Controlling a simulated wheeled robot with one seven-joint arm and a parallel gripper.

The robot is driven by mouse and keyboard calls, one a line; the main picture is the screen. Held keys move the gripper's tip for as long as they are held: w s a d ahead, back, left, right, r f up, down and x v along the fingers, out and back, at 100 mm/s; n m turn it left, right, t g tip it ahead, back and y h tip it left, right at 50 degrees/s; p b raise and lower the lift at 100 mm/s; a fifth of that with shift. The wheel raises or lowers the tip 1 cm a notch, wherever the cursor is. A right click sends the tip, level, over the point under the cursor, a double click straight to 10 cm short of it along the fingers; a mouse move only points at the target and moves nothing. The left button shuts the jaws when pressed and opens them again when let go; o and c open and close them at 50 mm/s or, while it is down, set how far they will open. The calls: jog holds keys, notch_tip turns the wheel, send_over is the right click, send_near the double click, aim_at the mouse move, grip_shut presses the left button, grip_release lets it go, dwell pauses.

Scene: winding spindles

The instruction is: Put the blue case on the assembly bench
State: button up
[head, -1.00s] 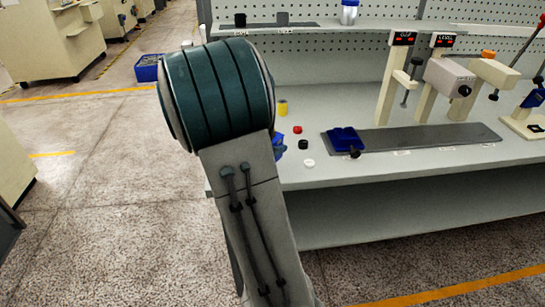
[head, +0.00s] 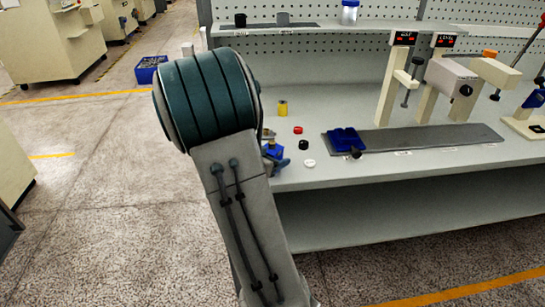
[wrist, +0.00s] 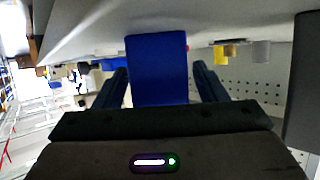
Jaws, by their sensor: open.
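The blue case (wrist: 158,70) stands between the two fingers of my gripper (wrist: 160,88) in the wrist view. The fingers are open, with a gap showing on each side of the case. In the head view, the blue case (head: 270,150) shows partly behind my arm at the left end of the assembly bench (head: 320,177). It appears to rest on the bench top, though its base is hard to make out. My gripper (head: 277,160) is beside it, mostly hidden by my arm.
Yellow (head: 282,108), red (head: 298,130), black (head: 303,145) and white (head: 310,163) small parts lie right of the case. Fixtures stand at the back right. A blue bin (head: 148,70) is on the floor.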

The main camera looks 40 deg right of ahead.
jog(key=shift+r, duration=0.1)
jog(key=shift+a+r, duration=0.15)
jog(key=p+v, duration=0.2)
jog(key=v, duration=0.9)
jog(key=w+a+r+n+t+y, duration=0.25)
jog(key=a+n+t+y, duration=0.2)
jog(key=a, duration=0.25)
jog(key=w+a+r+n+t+y, duration=0.2)
jog(key=w+a+n+t+y, duration=0.15)
jog(key=a+y, duration=0.35)
jog(key=s+a+n+g+y, duration=0.3)
jog(key=s+a+n, duration=0.1)
jog(key=s+a, duration=0.3)
jog(key=s+d+n+g, duration=0.1)
jog(key=s+g, duration=0.1)
jog(key=s, duration=0.5)
jog(key=s+d+f+n+g+h, duration=0.1)
jog(key=s+n+g, duration=0.1)
jog(key=s, duration=0.4)
jog(key=shift+s+d+f+g, duration=0.25)
jog(key=shift+s+d+g, duration=0.15)
jog(key=shift+g, duration=0.3)
jog(key=shift+r+h, duration=0.15)
jog(key=shift+h, duration=0.1)
